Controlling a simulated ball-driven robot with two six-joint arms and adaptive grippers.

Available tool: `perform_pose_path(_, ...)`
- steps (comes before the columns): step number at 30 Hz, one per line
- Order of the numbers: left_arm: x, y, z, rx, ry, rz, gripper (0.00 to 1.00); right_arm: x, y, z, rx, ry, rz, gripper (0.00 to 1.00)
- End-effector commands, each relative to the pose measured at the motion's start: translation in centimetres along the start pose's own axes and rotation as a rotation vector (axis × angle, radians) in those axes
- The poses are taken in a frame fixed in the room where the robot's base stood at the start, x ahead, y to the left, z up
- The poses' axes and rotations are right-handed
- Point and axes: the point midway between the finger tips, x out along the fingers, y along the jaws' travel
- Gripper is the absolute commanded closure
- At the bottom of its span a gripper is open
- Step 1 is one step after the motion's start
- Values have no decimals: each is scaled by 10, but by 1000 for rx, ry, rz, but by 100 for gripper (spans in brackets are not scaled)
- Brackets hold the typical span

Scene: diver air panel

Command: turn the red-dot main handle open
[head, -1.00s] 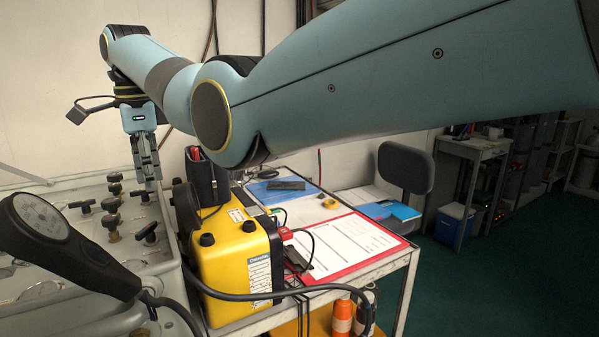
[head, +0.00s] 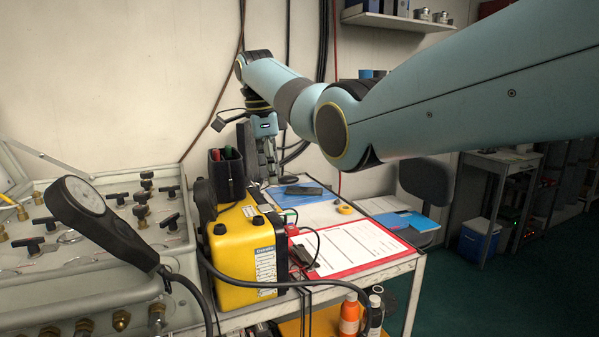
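The air panel (head: 99,262) is a pale grey case at the left with several black T-handles on its top, such as one near the front (head: 34,246) and one near the right edge (head: 171,221). I cannot make out a red dot on any handle. My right gripper (head: 268,176) points down beyond the panel's right edge, behind the black pouch, and is apart from all handles. Its fingers are small and partly hidden by the pouch, so I cannot tell whether they are open. My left gripper is out of view.
A red clipboard (head: 352,247) lies on the cart. Brass fittings line the panel's front.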

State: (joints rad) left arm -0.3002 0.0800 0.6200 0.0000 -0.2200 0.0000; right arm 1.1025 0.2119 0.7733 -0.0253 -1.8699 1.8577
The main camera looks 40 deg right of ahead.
Motion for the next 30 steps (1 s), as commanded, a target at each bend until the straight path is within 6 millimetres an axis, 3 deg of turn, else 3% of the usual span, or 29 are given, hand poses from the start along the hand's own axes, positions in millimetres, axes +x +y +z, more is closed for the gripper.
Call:
perform_pose_path(4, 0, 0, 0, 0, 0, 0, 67, 8, -7, -28, 21, 21, -4, 64)
perform_pose_path(10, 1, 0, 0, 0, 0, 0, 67, 14, -12, -50, 38, 38, -10, 64)
perform_pose_path(30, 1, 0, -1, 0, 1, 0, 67, 15, -13, -56, 41, 43, -12, 64)
